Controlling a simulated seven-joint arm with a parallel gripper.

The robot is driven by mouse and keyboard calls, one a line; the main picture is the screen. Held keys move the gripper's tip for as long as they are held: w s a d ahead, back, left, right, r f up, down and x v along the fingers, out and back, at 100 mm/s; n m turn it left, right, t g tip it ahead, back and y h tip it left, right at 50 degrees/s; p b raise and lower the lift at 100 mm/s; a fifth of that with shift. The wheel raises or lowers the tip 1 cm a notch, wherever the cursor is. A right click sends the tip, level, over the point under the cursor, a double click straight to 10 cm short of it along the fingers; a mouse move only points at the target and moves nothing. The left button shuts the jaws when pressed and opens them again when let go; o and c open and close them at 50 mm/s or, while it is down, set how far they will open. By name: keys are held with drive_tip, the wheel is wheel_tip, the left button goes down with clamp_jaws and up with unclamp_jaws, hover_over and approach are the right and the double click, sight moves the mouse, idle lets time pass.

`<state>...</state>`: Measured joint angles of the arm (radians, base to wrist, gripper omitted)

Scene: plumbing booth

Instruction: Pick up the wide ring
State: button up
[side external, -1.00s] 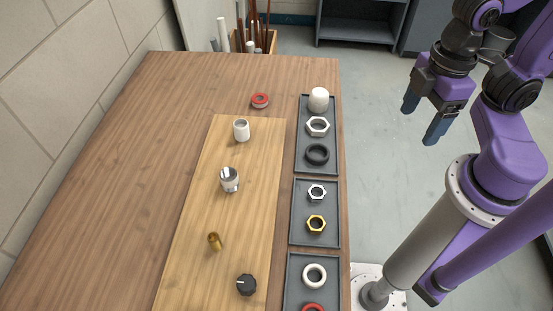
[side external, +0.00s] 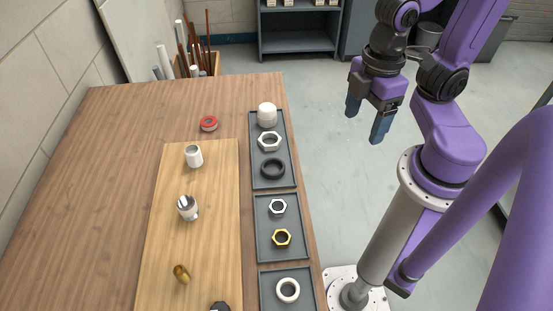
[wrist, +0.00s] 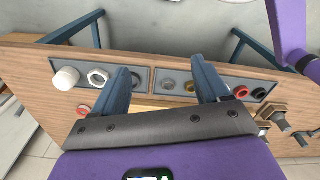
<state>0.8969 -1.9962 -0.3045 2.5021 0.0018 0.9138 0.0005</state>
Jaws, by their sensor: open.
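Several rings lie in the trays, and no label shows which is the wide one. A thick black ring (side external: 272,177) lies flat in the back tray (side external: 284,142), in front of a white hex nut. A white ring (side external: 279,291) lies flat in the front tray (side external: 267,302). In the wrist view a red ring (wrist: 241,92) and a smaller dark ring (wrist: 259,94) show at the right end. My gripper (side external: 366,118) is open and empty, high to the right of the table. In the wrist view my gripper (wrist: 160,70) hides part of the trays.
A white cap (side external: 267,115) and hex nut (side external: 269,142) share the back tray. The middle tray (side external: 264,228) holds a silver and a gold nut. A red-topped roll (side external: 209,124) and a board (side external: 210,235) with fittings lie left. Bare floor lies under my gripper.

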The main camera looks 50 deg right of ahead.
drive_tip(key=shift+w, duration=0.1)
drive_tip(key=n, duration=0.7)
hover_over(273, 171)
drive_tip(key=f, duration=0.1)
wheel_tip(273, 171, down, 18)
drive_tip(key=shift+r, duration=0.2)
idle(0.4)
drive_tip(key=c, duration=0.8)
drive_tip(key=shift+r, duration=0.15)
